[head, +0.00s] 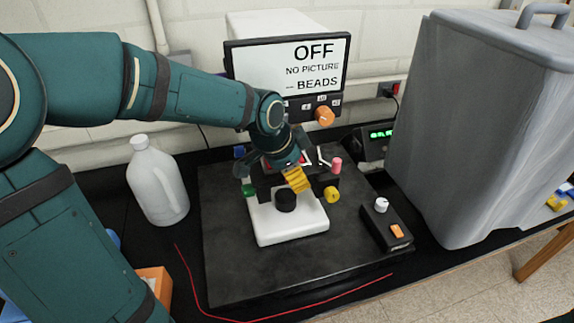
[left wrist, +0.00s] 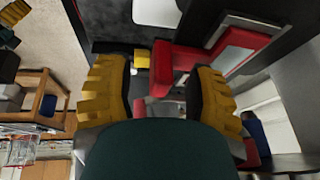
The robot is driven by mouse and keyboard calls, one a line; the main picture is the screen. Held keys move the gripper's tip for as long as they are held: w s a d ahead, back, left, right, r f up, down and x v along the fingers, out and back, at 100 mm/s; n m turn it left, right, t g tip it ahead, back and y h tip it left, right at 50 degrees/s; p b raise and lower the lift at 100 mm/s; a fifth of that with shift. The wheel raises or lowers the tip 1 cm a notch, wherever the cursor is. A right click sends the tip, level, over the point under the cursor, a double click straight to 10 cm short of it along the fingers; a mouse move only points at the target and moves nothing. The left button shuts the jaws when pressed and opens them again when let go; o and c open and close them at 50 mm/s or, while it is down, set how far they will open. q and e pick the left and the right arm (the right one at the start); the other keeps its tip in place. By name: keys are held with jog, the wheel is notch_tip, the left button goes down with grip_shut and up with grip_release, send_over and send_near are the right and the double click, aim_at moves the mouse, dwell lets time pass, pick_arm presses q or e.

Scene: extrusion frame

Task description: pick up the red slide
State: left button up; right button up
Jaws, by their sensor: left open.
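The red slide (left wrist: 226,54), a red frame around a pale window, shows in the left wrist view at upper right, with a red end reaching between my fingers. In the head view only bits of red (head: 271,161) show under my left gripper, so it is mostly hidden. It appears to lie on the stage of a white-based microscope-like device (head: 291,224). My left gripper (head: 297,180) is over that stage, and its yellow fingers (left wrist: 160,78) stand apart around the red end. Contact cannot be told. My right gripper is not in view.
A white jug (head: 158,185) stands at left and a large grey case (head: 455,130) at right. A monitor (head: 290,68) reading OFF is behind. A black control box (head: 386,224) is right of the device. The dark mat (head: 235,275) is clear in front.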

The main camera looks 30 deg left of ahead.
pick_arm(q)
grip_shut()
dwell(0.3)
